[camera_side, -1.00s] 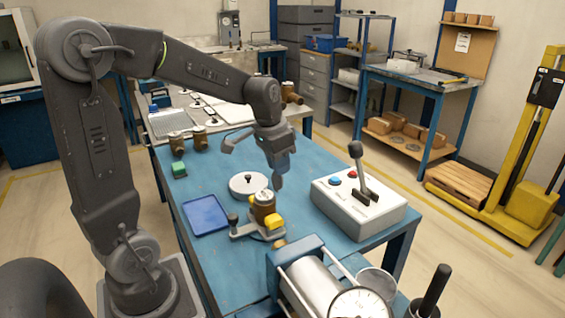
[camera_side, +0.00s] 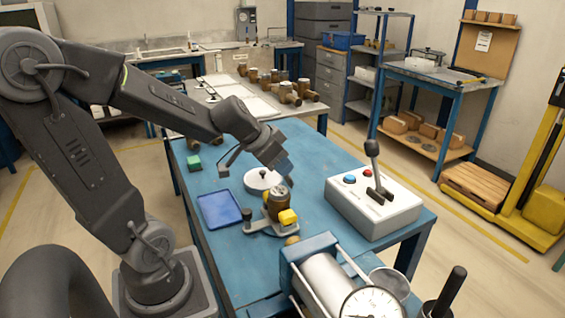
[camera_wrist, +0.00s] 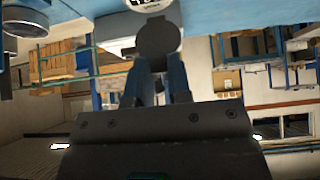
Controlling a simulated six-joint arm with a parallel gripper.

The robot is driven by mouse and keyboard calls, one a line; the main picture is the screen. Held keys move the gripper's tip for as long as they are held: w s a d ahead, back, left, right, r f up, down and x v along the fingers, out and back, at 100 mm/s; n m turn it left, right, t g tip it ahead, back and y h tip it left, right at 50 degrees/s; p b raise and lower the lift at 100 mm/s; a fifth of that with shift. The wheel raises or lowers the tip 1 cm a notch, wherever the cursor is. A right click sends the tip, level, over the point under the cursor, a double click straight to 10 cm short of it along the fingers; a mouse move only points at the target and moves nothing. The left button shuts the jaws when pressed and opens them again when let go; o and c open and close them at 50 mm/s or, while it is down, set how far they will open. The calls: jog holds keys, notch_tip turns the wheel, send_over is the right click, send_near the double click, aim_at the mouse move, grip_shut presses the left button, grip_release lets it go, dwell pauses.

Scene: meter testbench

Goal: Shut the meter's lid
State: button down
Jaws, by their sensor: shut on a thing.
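The meter (camera_side: 276,207) is a brown-bronze body with a yellow part, upright in a small fixture on the blue bench. My gripper (camera_side: 288,176) is just above it, tilted down from the upper left. In the wrist view, the blue fingers of my gripper (camera_wrist: 160,82) are shut on a dark round disc, which looks like the meter's lid (camera_wrist: 158,38). The lid appears raised. A white round surface with dark print (camera_wrist: 138,24) shows behind it, too cut off to identify. Whether the lid's hinge joins the meter is hidden.
A white round piece with a knob (camera_side: 262,181) lies behind the meter. A blue tray (camera_side: 219,210) is to its left and a white lever box (camera_side: 372,207) to its right. A cylinder with a gauge (camera_side: 365,303) stands in front.

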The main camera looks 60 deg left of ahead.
jog(key=shift+f, duration=0.1)
dwell(0.3)
jog(key=c, duration=1)
grip_release()
jog(key=shift+c, duration=0.2)
jog(key=v, duration=1.4)
jog(key=shift+f, duration=0.1)
jog(key=s+d+f+g, duration=0.1)
jog(key=d+f, duration=0.5)
jog(key=d, duration=0.7)
jog(key=shift+s+g, duration=0.4)
jog(key=shift+s, duration=0.25)
